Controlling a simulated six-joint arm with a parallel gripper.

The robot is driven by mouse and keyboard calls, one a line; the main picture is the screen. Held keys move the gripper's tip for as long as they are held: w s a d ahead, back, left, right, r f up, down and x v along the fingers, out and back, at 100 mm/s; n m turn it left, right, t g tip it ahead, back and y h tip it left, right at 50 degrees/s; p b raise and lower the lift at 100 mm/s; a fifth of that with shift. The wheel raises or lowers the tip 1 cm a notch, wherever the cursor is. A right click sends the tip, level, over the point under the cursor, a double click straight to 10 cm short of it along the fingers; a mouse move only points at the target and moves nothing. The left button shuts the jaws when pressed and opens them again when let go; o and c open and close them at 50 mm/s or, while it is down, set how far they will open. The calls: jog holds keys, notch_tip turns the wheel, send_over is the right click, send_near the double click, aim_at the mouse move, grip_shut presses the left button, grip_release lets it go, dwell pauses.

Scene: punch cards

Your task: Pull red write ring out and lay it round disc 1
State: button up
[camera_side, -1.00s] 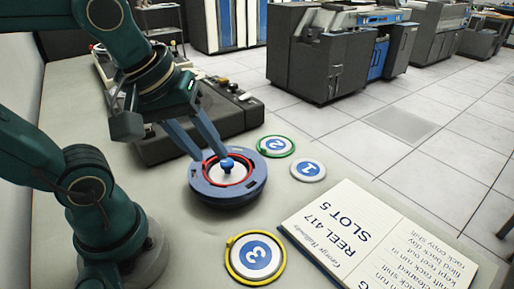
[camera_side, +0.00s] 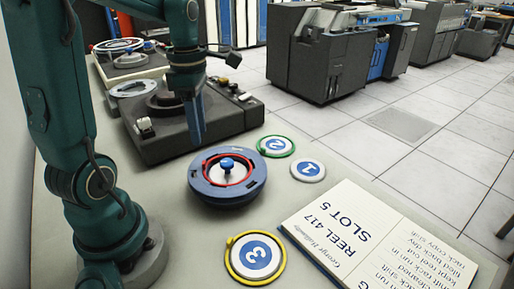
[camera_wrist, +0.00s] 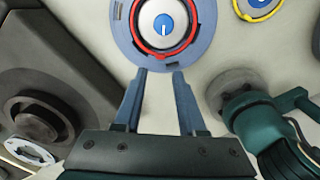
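The red write ring (camera_side: 250,177) sits in the blue reel (camera_side: 205,190), around its pale centre with a blue knob. It also shows in the wrist view (camera_wrist: 137,28), in the reel's recess. Disc 1 (camera_side: 308,170), white with a blue centre, lies flat to the right of the reel with no ring around it. My gripper (camera_side: 195,135) is up behind the reel, over the dark machine in the side view. In the wrist view its two blue fingers (camera_wrist: 160,73) are apart with nothing between them, near the reel's rim in the picture.
Disc 2 (camera_side: 275,146) has a green ring around it, close to disc 1. Disc 3 (camera_side: 256,256) has a yellow ring around it at the front. An open notebook (camera_side: 370,240) lies front right. A dark machine (camera_side: 185,145) stands behind the reel.

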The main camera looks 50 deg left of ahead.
aim_at(204, 162)
jog(key=shift+f, duration=3.75)
grip_shut()
